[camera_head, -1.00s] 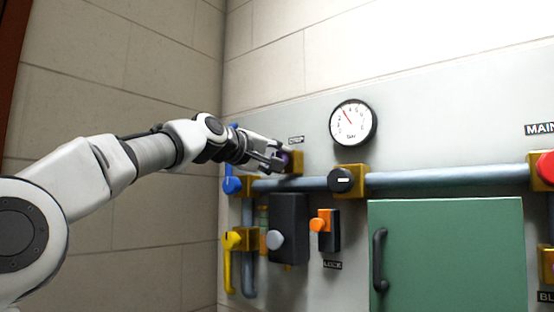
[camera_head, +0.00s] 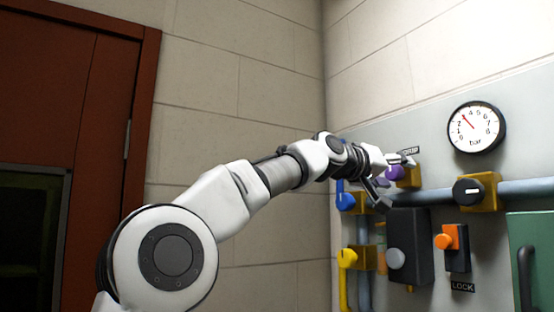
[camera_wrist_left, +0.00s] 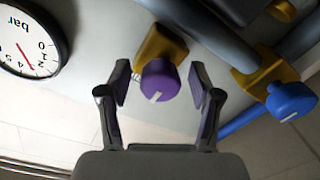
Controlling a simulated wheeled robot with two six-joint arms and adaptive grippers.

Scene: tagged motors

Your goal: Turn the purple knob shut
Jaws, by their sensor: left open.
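The purple knob (camera_wrist_left: 160,82) sits on a yellow valve block (camera_wrist_left: 160,44) in the left wrist view, with a white mark on its face. In the head view the purple knob (camera_head: 395,172) shows just beyond my left gripper (camera_head: 396,178), partly hidden by it. My left gripper is open, and in the left wrist view its two fingers (camera_wrist_left: 160,92) stand on either side of the knob with visible gaps. It does not appear to touch the knob. My right gripper is not in view.
A gauge (camera_head: 476,127) hangs above. A green cabinet (camera_head: 540,255) is at right.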

